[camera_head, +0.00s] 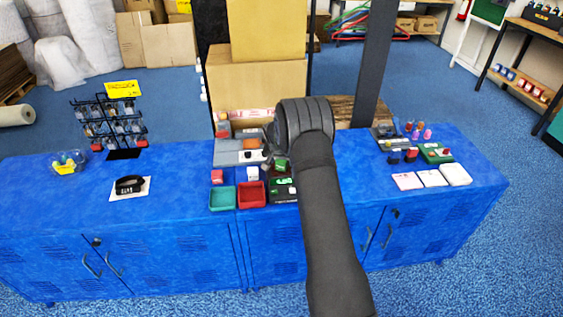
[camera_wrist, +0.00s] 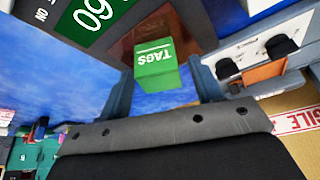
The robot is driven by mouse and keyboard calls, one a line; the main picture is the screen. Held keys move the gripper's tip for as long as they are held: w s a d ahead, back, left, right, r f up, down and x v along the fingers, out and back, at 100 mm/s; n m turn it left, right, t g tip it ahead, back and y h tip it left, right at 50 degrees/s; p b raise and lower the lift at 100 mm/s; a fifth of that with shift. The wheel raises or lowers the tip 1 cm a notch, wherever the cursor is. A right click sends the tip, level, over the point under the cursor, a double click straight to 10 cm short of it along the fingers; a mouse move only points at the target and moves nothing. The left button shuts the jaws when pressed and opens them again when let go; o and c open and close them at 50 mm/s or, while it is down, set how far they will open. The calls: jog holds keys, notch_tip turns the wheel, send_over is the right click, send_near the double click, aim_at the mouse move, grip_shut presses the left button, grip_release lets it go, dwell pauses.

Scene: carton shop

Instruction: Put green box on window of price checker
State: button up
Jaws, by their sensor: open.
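The green box (camera_wrist: 158,78), marked TAGS, shows in the wrist view between the two fingers of my open gripper (camera_wrist: 160,72). Blue shows between the box and each finger. The price checker (camera_wrist: 75,10), a dark device with a lit green display, is at the upper left there; its dark red window (camera_wrist: 128,42) lies behind the box. The box overlaps the window's near edge in the picture; I cannot tell its contact there. In the head view the green box (camera_head: 281,163) is just behind the price checker (camera_head: 284,196), partly beside my arm, which hides most of my gripper.
A green tray (camera_head: 222,198) and a red tray (camera_head: 251,195) stand left of the price checker. A grey device (camera_head: 229,157) and cartons (camera_head: 256,85) are behind.

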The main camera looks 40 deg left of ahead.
jog(key=v, duration=1.1)
jog(key=shift+r, duration=0.35)
jog(key=shift+s, duration=0.15)
jog(key=x, duration=1.2)
jog(key=shift+d, duration=0.1)
jog(key=shift+r, duration=1.45)
